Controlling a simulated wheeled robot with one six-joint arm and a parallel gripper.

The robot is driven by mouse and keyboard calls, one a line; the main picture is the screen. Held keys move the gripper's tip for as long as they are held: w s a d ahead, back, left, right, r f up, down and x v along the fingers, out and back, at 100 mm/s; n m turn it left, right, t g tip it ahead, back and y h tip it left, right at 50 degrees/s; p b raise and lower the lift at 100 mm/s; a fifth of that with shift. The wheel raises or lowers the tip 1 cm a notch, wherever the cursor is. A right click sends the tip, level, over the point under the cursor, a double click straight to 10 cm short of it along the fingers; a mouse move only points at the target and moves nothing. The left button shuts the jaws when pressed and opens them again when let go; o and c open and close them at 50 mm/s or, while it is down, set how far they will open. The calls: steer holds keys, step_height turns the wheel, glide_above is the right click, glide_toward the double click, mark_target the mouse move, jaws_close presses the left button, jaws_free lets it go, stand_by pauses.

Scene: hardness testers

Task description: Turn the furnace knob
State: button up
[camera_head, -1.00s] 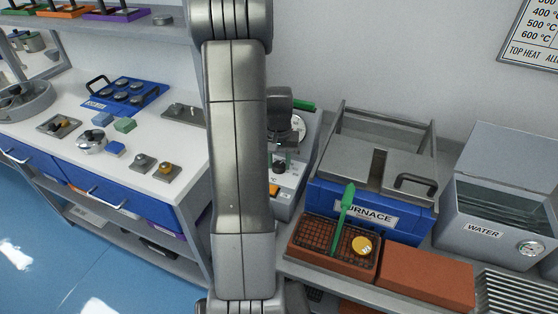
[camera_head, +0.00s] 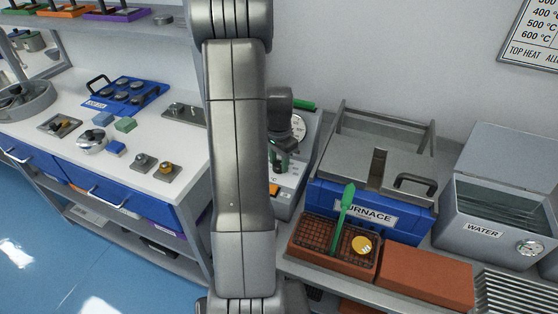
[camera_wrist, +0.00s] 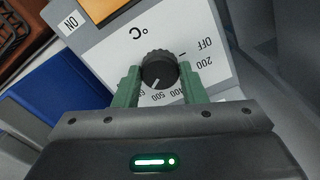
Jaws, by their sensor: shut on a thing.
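The black furnace knob (camera_wrist: 159,70) sits on a white dial panel (camera_wrist: 188,38) marked OFF, 200, 400, 500 and °C, seen upside down in the wrist view. The white pointer line on the knob is near the 500 mark. My gripper (camera_wrist: 160,80) has its green fingers on both sides of the knob and is shut on it. In the head view my gripper (camera_head: 280,158) is at the grey control box (camera_head: 290,190), and the knob is hidden there. The blue furnace (camera_head: 400,222) stands right of the box with its grey lid on top.
A grey water tank (camera_head: 485,212) is at right. The white bench (camera_head: 70,160) with small samples is at left.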

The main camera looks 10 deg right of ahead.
mark_target(279, 164)
stand_by(0.5)
steer(key=o, duration=1)
step_height(279, 164, up, 14)
steer(key=shift+f+p, duration=0.1)
steer(key=shift+p, duration=0.55)
step_height(279, 164, down, 14)
steer(key=shift+r+b, duration=0.1)
steer(key=shift+b, duration=0.6)
